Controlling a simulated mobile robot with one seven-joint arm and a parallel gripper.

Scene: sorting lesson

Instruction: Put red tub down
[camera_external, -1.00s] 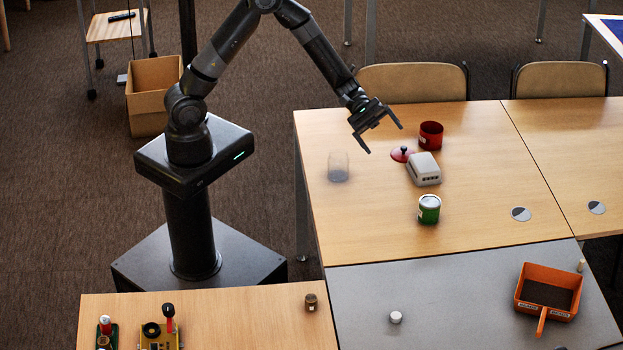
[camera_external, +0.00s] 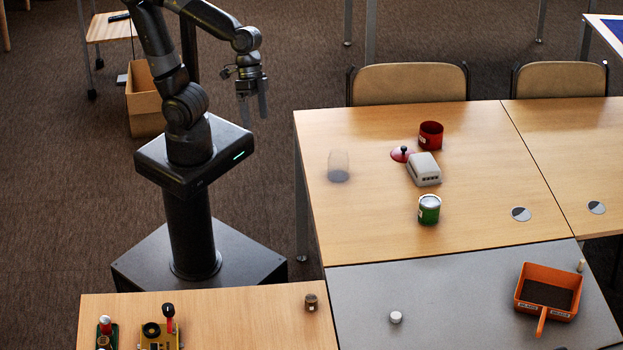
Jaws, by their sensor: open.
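The red tub (camera_external: 431,135) stands upright on the wooden table (camera_external: 470,215), towards its back edge, with nothing holding it. A red lid with a dark knob (camera_external: 401,154) lies on the table just left of it. My gripper (camera_external: 252,105) is open and empty, pointing down over the floor to the left of the table, well away from the tub.
Near the tub are a white box (camera_external: 424,169), a green tin (camera_external: 429,209) and a clear glass (camera_external: 338,166). The grey table (camera_external: 440,290) holds an orange tray (camera_external: 519,293) and a white cap (camera_external: 396,317). Two chairs (camera_external: 408,84) stand behind the table.

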